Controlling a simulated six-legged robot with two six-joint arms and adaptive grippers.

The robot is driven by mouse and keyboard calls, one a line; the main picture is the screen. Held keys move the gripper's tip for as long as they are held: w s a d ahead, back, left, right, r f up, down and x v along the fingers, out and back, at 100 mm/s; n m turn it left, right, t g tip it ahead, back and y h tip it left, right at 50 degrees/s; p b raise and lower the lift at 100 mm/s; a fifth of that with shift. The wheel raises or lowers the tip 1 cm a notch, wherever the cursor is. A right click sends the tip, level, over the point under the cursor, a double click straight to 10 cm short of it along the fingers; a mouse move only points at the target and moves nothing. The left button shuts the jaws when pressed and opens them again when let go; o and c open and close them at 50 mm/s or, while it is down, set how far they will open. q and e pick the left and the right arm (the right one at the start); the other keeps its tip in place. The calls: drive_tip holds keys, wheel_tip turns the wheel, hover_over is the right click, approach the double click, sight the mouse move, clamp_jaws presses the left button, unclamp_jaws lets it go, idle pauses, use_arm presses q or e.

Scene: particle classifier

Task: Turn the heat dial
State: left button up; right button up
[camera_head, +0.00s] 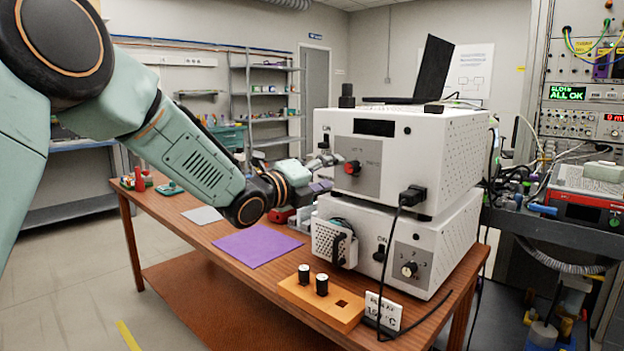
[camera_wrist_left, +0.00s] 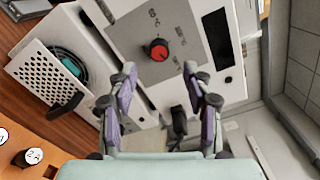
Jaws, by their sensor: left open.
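The red dial (camera_head: 352,167) sits on a grey panel on the front of the upper white box (camera_head: 430,150). In the left wrist view, the red dial (camera_wrist_left: 158,50) has a black rim, and printed marks surround it. My left gripper (camera_head: 323,173) reaches in from the left, just left of the dial. In the wrist view, my left gripper (camera_wrist_left: 164,72) is open and empty; the dial shows beyond the fingertips, roughly between them. I see no clear contact. A second dial (camera_head: 409,269), black and white, is on the lower white box (camera_head: 445,245). My right gripper is not in view.
A perforated door (camera_head: 330,240) stands out from the lower box. A wooden block (camera_head: 320,305) with two black-sided vials sits at the table's front, beside a small temperature sign (camera_head: 383,310). A black cable (camera_head: 400,215) hangs down the boxes' front. A purple mat (camera_head: 257,248) lies left.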

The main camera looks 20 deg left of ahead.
use_arm(q)
drive_tip(key=v, duration=0.5)
idle(0.4)
drive_tip(key=s+d+f+n+g+y, duration=0.15)
drive_tip(key=s+f+n, duration=0.25)
drive_tip(key=f+n, duration=0.5)
drive_tip(key=s+f+n+g+y+p, duration=0.1)
drive_tip(key=s+f+n+g, duration=0.2)
drive_tip(key=s+f+n, duration=0.5)
drive_tip(key=s+d+f+n+g+y, duration=0.1)
drive_tip(key=f+n+g+y, duration=0.15)
drive_tip(key=f+n, duration=0.7)
drive_tip(key=s+f+g, duration=0.3)
drive_tip(key=s+f, duration=0.3)
drive_tip(key=s, duration=0.5)
drive_tip(key=s+f+g+p, duration=0.1)
drive_tip(key=s+f+g, duration=0.2)
drive_tip(key=s+f, duration=0.4)
drive_tip(key=s+f+g+p, duration=0.1)
drive_tip(key=s+f+g, duration=0.3)
drive_tip(key=s, duration=1.1)
wheel_tip(320, 180, down, 3)
drive_tip(key=shift+d+r+n+y, duration=0.2)
drive_tip(key=shift+d+n+y, duration=0.05)
drive_tip(key=shift+n+y, duration=0.2)
